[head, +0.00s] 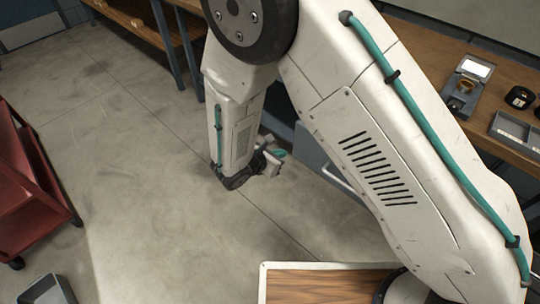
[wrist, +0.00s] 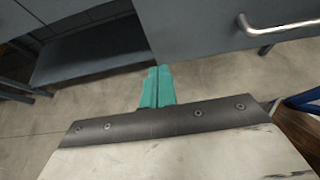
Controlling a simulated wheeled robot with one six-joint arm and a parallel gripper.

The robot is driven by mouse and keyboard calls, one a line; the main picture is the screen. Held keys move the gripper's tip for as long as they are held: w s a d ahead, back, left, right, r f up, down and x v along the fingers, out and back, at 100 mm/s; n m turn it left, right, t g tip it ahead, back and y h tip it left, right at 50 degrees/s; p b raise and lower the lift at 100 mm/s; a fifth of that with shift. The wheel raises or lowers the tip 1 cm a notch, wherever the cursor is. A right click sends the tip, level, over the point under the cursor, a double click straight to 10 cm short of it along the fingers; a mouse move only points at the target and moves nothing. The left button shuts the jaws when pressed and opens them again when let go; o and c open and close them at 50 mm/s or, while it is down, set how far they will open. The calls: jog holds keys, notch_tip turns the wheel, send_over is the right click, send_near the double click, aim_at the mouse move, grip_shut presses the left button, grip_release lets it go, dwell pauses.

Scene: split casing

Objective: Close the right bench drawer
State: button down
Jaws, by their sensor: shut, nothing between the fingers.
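A grey drawer front (wrist: 200,32) with a silver bar handle (wrist: 280,27) fills the upper right of the wrist view. In the head view, part of the grey drawer (head: 312,152) and its handle (head: 343,184) show beside my arm, below the bench top; the arm hides the rest. How far the drawer stands out cannot be told. My gripper (head: 275,162) is low in front of the bench, left of the drawer handle. Its teal fingers (wrist: 157,87) are together and empty in the wrist view, left of the handle, with no clear contact.
The wooden bench top (head: 455,75) holds a small device (head: 467,85), a black round part (head: 519,97) and a grey tray (head: 515,132). A red cart (head: 28,180) and a grey bin (head: 48,290) stand at left. The concrete floor between is clear.

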aim_at(297, 144)
jog(key=w+d, duration=0.1)
jog(key=w+d+f, duration=0.1)
jog(key=w+d, duration=0.1)
jog(key=shift+w, duration=0.2)
jog(key=shift+w+d, duration=0.5)
jog(key=shift+w, duration=0.05)
